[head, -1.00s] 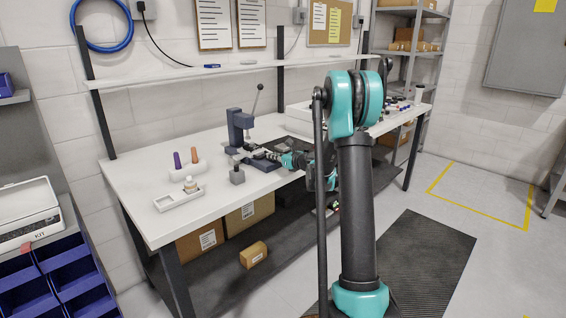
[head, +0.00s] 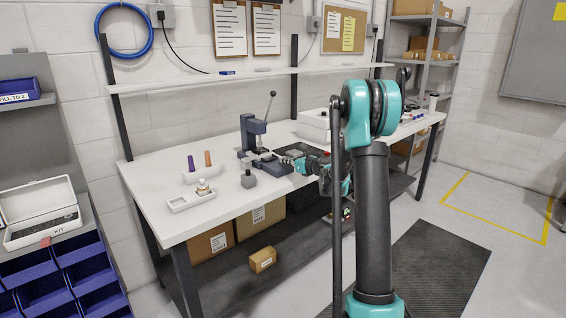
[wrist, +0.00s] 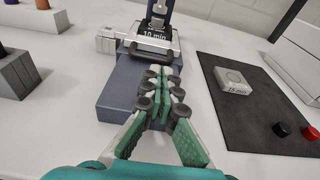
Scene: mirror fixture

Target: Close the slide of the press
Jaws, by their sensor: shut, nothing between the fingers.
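The press (head: 254,131) stands on the bench, with a dark blue column, a flat base and a raised lever. In the wrist view its blue base (wrist: 118,101) runs towards me. The slide (wrist: 150,56) is a pale metal carriage at the foot of the column, near a black plate marked "10 min". My gripper (wrist: 162,72) is shut and empty, over the base, its fingertips close in front of the slide's near edge. I cannot tell whether they touch. In the head view my gripper (head: 296,163) is small and partly hidden by my arm.
A dark mat (wrist: 262,112) with a small pale block (wrist: 233,81) and red and black knobs lies right of the press. A grey block (wrist: 14,72) stands left. In the head view, a white tray (head: 190,201) and a holder with purple and orange pegs (head: 201,175) stand left.

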